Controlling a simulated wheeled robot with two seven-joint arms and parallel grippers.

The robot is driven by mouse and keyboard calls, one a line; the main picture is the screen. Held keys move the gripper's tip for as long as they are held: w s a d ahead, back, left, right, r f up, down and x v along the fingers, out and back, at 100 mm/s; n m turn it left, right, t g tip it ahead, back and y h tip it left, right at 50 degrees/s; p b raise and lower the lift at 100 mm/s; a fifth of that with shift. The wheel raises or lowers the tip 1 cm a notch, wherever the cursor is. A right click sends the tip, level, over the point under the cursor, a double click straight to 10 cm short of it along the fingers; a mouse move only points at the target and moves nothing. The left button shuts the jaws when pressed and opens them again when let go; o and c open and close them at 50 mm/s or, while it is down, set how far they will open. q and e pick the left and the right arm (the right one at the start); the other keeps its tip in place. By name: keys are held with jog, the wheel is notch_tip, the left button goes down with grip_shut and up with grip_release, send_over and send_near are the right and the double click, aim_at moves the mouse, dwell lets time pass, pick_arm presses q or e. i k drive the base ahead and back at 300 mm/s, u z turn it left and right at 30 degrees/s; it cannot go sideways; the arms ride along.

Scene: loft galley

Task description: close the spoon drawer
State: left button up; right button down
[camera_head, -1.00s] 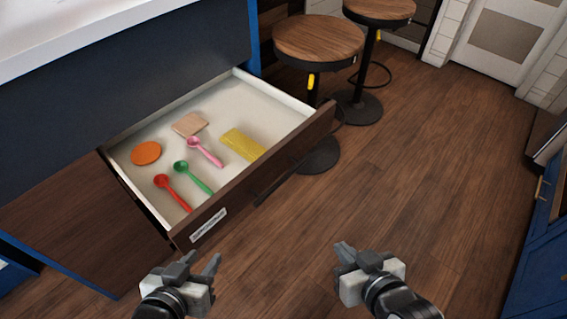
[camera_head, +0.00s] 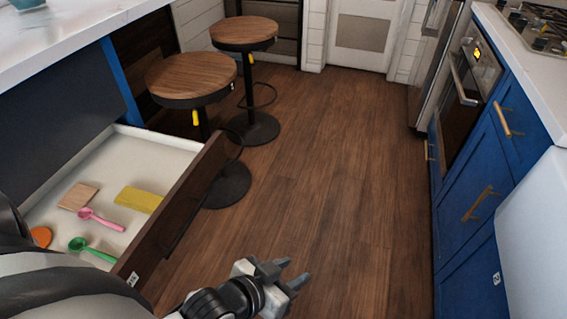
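The spoon drawer (camera_head: 180,210) stands pulled out from the dark island at the left, with its brown front facing the floor space. A green spoon (camera_head: 80,245) and a pink spoon (camera_head: 98,219) lie inside. My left gripper (camera_head: 297,272) is open and empty in front of the drawer, low in the picture and to the right of the drawer front, apart from it. My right gripper is out of view.
The drawer also holds a yellow block (camera_head: 138,200), a wooden piece (camera_head: 78,196) and an orange disc (camera_head: 41,236). Two stools (camera_head: 190,78) (camera_head: 244,33) stand beyond the drawer. Blue cabinets (camera_head: 470,205) line the right side. The wooden floor (camera_head: 340,170) between is clear.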

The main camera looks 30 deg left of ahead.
aim_at(181, 171)
jog(key=z, duration=0.45)
jog(key=i, duration=0.2)
jog(key=u, duration=3.15)
